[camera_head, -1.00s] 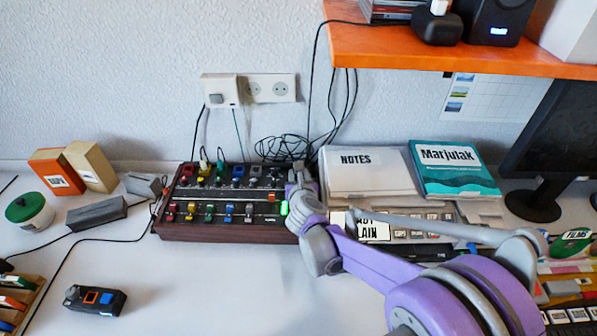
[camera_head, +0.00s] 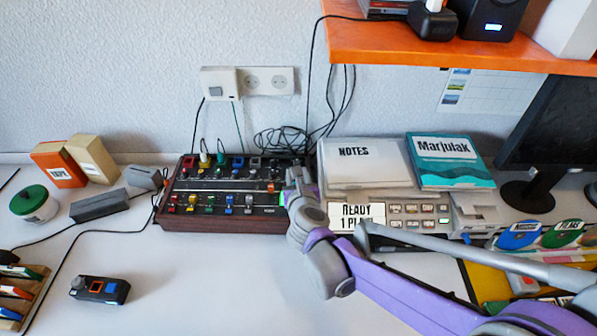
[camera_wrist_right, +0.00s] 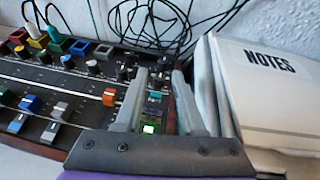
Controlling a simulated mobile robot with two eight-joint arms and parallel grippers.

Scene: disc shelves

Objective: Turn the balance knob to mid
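The mixer (camera_head: 222,225) is a dark box with wooden sides, coloured buttons, sliders and small black knobs. It stands against the wall and also shows at the left of the right wrist view (camera_wrist_right: 70,85). My right gripper (camera_head: 296,172) is over its right end and hides part of that panel. In the right wrist view my right gripper (camera_wrist_right: 160,76) has its fingers apart, with a lit green button (camera_wrist_right: 149,129) and small controls visible between them. Dark knobs (camera_wrist_right: 124,74) are beside the left fingertip; contact cannot be told. I cannot read which knob is balance. My left gripper is not in view.
A device with a white "NOTES" cover (camera_head: 366,168) stands close to the right of the mixer. Cables (camera_head: 285,147) lie behind it. An orange shelf (camera_head: 450,55) overhangs at upper right. The table (camera_head: 200,275) in front is mostly clear.

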